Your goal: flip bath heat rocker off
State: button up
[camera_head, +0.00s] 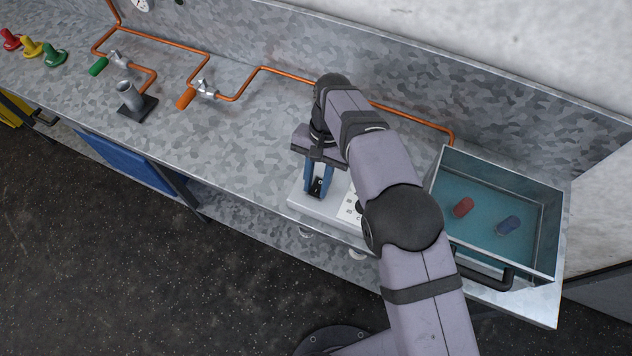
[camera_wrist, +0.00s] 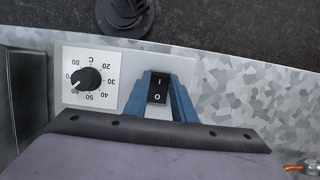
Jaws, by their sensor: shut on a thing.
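The bath heat rocker (camera_wrist: 158,88) is a small black switch marked I and O. I cannot tell which half of the rocker is pressed in. A temperature dial (camera_wrist: 87,79) with a black knob is beside the rocker.
The metal bath (camera_head: 555,215) at the right holds water with a red drum (camera_head: 463,207) and a blue drum (camera_head: 508,225) in it. Copper pipes (camera_head: 290,73) with valves run along the bench's back. Bare bench lies left of the box.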

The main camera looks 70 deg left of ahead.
aim_at(319, 184)
jog(key=shift+r, duration=0.1)
jog(key=o, duration=1.1)
jog(key=shift+c, duration=0.2)
jog(key=shift+w, duration=0.1)
jog(key=b+v, duration=0.2)
jog(key=v, duration=0.2)
jog(key=shift+w+a+r, duration=0.1)
jog(key=shift+a+r, duration=0.05)
jog(key=shift+r, duration=0.25)
jog(key=shift+v, duration=1.15)
